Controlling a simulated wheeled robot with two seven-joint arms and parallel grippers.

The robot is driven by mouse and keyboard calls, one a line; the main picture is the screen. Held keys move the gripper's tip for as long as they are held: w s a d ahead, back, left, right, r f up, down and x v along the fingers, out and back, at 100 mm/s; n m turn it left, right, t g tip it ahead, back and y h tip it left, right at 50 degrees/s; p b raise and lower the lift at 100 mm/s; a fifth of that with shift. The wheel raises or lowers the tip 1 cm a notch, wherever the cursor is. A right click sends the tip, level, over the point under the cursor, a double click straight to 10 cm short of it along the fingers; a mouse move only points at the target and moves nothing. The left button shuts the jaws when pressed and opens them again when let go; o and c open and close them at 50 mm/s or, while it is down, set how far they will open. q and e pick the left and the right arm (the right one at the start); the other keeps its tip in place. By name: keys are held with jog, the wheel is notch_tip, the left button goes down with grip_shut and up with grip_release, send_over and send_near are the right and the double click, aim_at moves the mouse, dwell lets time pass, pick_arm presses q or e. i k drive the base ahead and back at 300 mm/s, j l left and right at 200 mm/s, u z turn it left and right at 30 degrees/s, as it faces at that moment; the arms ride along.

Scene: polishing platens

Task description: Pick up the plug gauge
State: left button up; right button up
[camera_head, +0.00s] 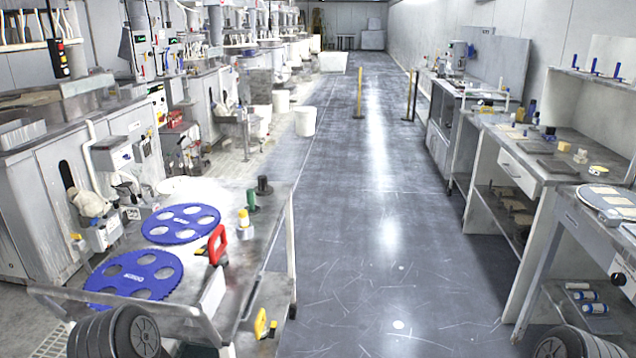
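I cannot tell for certain which thing is the plug gauge. On the steel table at the lower left stand a small green upright piece (251,200), a short black cylinder with a wider base (264,186), and a white and yellow cylinder (243,219). All three stand near the table's far right corner, apart from any gripper. Dark ribbed parts of my arms show at the bottom left and bottom right edges. Neither gripper's fingers are in the picture.
Two blue discs with holes (181,223) (134,275) lie on the steel table (200,267). A red handled tool (216,245) stands beside them. A yellow object (261,324) is at the table's near right side. The aisle floor (365,230) is clear; benches line the right.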

aim_at(252, 209)
jog(key=i+l+z, duration=0.1)
jog(key=i+z, duration=0.15)
jog(key=i, duration=1.8)
jog(key=i+u, duration=0.4)
jog(key=i+l+u, duration=0.25)
jog(key=u, duration=0.15)
jog(key=i+l+u, duration=0.9)
jog(key=l+u, duration=0.25)
jog(key=i+l+u, duration=0.15)
jog(key=l+u, duration=0.65)
jog(key=l, duration=0.15)
jog(key=l+u, duration=0.4)
jog(key=l, duration=0.2)
